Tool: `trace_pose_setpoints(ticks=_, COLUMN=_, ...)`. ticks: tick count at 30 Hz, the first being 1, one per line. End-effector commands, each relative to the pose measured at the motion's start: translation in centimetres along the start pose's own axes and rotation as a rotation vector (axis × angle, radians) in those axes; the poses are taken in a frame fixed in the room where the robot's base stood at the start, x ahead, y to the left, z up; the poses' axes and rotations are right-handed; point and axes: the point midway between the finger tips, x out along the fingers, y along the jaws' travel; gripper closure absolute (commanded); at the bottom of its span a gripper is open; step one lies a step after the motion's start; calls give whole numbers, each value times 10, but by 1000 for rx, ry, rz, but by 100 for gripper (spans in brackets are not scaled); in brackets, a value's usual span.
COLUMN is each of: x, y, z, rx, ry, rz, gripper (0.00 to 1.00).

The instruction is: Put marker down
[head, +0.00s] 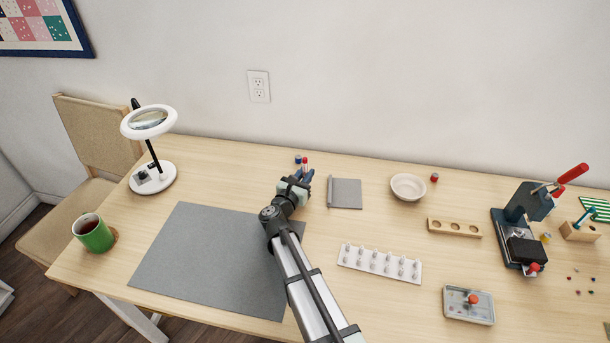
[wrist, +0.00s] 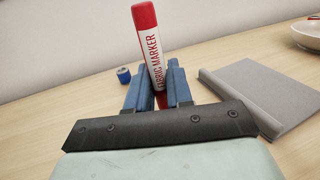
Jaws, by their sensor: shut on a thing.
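The fabric marker (wrist: 151,50) has a red cap and a white body with red lettering. It stands nearly upright, leaning slightly, between the blue fingers of my gripper (wrist: 157,88) in the wrist view. In the head view its red cap (head: 305,160) shows just beyond my gripper (head: 304,176). My gripper is shut on the marker, low over the back part of the table. The marker's lower end is hidden by the gripper, so I cannot tell whether it touches the table (head: 235,170).
A small blue spool (head: 298,160) stands just left of the marker. A grey folded piece (head: 346,193) lies to the right, with a white bowl (head: 408,187) beyond it. A grey mat (head: 205,255) lies front left. A white pegged rack (head: 380,263) sits front right.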

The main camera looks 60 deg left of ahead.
Motion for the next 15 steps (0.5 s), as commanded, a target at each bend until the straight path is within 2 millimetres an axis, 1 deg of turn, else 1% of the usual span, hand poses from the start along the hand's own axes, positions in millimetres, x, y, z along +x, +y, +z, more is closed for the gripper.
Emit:
trace_pose_setpoints(ticks=7, x=0, y=0, z=0, rx=0, ry=0, rz=0, gripper=100)
trace_pose_setpoints(ticks=12, x=0, y=0, z=-4, rx=0, ry=0, rz=0, gripper=100)
trace_pose_setpoints(ticks=13, x=0, y=0, z=-4, rx=0, ry=0, rz=0, gripper=76)
trace_pose_setpoints(ticks=15, x=0, y=0, z=-4, rx=0, ry=0, rz=0, gripper=70)
